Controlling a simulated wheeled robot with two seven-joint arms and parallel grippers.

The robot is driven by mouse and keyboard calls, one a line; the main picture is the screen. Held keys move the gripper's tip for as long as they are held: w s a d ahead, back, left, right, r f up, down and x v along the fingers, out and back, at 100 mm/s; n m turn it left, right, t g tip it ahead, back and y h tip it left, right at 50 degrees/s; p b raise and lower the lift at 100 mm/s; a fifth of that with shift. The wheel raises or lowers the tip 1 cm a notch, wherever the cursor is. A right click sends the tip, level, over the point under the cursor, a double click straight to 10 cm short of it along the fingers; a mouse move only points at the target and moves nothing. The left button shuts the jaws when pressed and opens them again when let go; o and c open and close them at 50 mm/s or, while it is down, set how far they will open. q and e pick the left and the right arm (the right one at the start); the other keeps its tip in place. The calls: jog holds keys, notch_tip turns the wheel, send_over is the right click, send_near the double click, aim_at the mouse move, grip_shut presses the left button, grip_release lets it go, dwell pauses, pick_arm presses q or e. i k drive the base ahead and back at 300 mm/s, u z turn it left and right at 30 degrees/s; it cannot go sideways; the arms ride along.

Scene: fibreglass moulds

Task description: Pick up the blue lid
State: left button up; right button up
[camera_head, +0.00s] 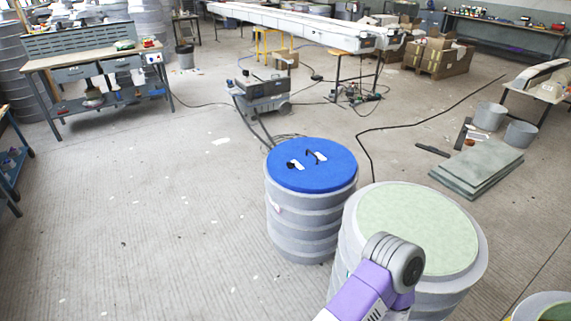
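The blue lid (311,178) is round and flat and lies on top of a grey ribbed drum (300,232) near the middle of the view. Two small dark pieces with white patches are on its top; they are too small to make out clearly. Nothing of mine touches the lid. One of my arms, purple with a grey joint, comes in from the bottom edge at the lower right, in front of a second drum. Neither gripper shows.
A wider grey drum with a pale green top (415,225) stands close to the lid's right. Grey slabs (480,165) and buckets (489,116) lie further right. A wheeled machine (262,92) and cables are behind.

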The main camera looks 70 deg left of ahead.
aim_at(324, 166)
jog(key=u, duration=2.45)
jog(key=k, duration=0.45)
jog(key=u, duration=1)
jog(key=k, duration=0.85)
jog(key=u, duration=0.45)
jog(key=i, duration=1.8)
jog(key=z, duration=0.4)
jog(key=i, duration=1.95)
jog(key=z, duration=0.35)
jog(key=i, duration=1.95)
jog(key=z, duration=1)
jog(key=i, duration=1.6)
jog(key=z, duration=1.15)
